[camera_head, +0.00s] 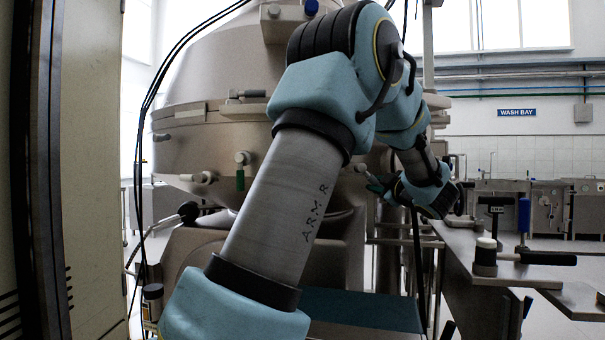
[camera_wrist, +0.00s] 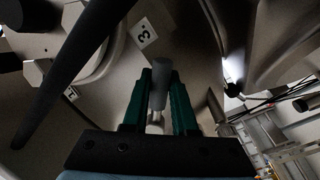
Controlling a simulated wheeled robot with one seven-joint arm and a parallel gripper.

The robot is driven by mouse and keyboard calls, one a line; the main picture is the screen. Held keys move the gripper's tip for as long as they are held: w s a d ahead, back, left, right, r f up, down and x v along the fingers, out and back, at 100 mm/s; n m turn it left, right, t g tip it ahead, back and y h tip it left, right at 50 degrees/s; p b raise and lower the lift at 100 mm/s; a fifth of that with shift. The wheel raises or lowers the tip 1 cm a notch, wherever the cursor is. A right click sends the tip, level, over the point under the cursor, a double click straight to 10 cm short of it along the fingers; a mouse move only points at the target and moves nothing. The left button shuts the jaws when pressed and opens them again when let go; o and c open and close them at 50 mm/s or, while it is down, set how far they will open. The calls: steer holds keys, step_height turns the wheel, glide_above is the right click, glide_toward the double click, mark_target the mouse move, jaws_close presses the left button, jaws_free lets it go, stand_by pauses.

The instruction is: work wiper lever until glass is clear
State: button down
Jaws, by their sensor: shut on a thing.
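My gripper (camera_wrist: 160,92) has two green fingers, shut on a grey cylindrical lever handle (camera_wrist: 159,72) in the wrist view. I take this handle to be the wiper lever. In the head view my gripper (camera_head: 378,187) is at the right side of the large metal separator (camera_head: 225,70), mostly behind my own wrist. The lever is too small and covered there to make out. A round ringed fitting (camera_wrist: 103,52) shows at the upper left of the wrist view, partly behind a dark bar. I cannot tell whether it holds the glass or how clear any glass is.
A label marked 3 (camera_wrist: 145,33) is on the separator surface near the lever. A metal bench (camera_head: 470,245) with a black-handled lever (camera_head: 545,258) stands at the right. A tall cabinet (camera_head: 90,160) closes off the left. Cables hang beside the separator.

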steer(key=shift+d+f, duration=0.15)
steer(key=shift+d, duration=0.05)
steer(key=shift+p, duration=0.3)
steer(key=shift+a+m+p, duration=0.2)
steer(key=shift+m+p, duration=0.2)
steer(key=shift+p, duration=0.2)
steer(key=shift+s+a+f+m+p, duration=0.15)
steer(key=shift+a+m+p, duration=0.1)
steer(key=shift+m+p, duration=0.4)
steer(key=shift+s+a+f+m+p, duration=0.1)
steer(key=shift+a+f+m+p, duration=0.2)
steer(key=shift+m+p, duration=0.3)
steer(key=a+m+p, duration=0.1)
steer(key=m+p, duration=0.1)
steer(key=a+f+m+p, duration=0.1)
steer(key=m+p, duration=0.1)
steer(key=p, duration=0.1)
steer(key=s+a+m+p, duration=0.1)
steer(key=m+p, duration=0.2)
steer(key=shift+s+a+f+h, duration=0.1)
steer(key=shift+a+f+h, duration=0.2)
steer(key=shift+f+h, duration=0.1)
